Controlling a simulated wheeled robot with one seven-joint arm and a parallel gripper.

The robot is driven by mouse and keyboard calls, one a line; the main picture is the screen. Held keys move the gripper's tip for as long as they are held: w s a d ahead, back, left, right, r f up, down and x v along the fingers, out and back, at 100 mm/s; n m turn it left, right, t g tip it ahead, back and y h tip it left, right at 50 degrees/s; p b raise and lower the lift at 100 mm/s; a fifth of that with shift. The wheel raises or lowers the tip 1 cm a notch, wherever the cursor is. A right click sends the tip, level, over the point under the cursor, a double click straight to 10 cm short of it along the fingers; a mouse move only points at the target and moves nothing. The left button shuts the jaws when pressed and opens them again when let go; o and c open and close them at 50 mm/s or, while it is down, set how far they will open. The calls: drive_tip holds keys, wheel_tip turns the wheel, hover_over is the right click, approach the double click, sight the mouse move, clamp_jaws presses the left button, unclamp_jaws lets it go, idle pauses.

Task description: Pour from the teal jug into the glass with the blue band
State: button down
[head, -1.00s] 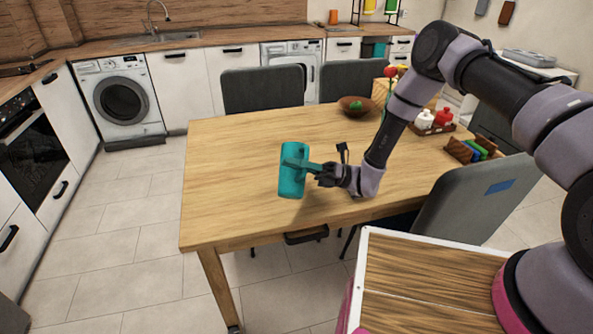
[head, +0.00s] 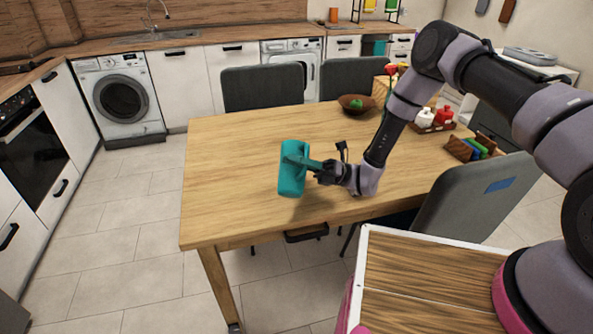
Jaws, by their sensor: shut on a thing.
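The teal jug (head: 292,172) is held above the near part of the wooden table, close to upright with a slight tilt. Its handle points right, toward my gripper (head: 322,172). My gripper is shut on the jug's handle. A shadow lies on the table below the jug. I see no glass with a blue band in this view; my arm covers part of the table's right side.
The wooden table (head: 235,150) is bare on its left and middle. A brown bowl (head: 350,103) with a green thing, a tray of condiment bottles (head: 432,120) and a wooden holder (head: 464,150) stand to the right. Grey chairs (head: 262,88) surround the table.

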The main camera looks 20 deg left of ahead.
sight(293, 184)
drive_tip(key=shift+s+f+n+g+h, duration=0.2)
drive_tip(key=shift+n+g+h, duration=0.2)
drive_tip(key=shift+n, duration=0.6)
drive_tip(key=s+f+n, duration=0.1)
drive_tip(key=f+n+h, duration=0.1)
drive_tip(key=f+n, duration=0.1)
drive_tip(key=s+f+n+h, duration=0.1)
drive_tip(key=f, duration=0.1)
drive_tip(key=shift+s+d+n+g, duration=0.2)
drive_tip(key=shift+s+n+g, duration=0.1)
drive_tip(key=shift+n+g, duration=0.1)
drive_tip(key=shift+r, duration=0.1)
wheel_tip(293, 184, down, 6)
drive_tip(key=s+n+t+h+b, duration=0.2)
drive_tip(key=n+b, duration=0.1)
drive_tip(key=n, duration=0.1)
drive_tip(key=shift+s+d+n+h, duration=0.15)
drive_tip(key=shift+s+n+h, duration=0.25)
drive_tip(key=shift+s+b, duration=0.1)
drive_tip(key=shift+b, duration=0.2)
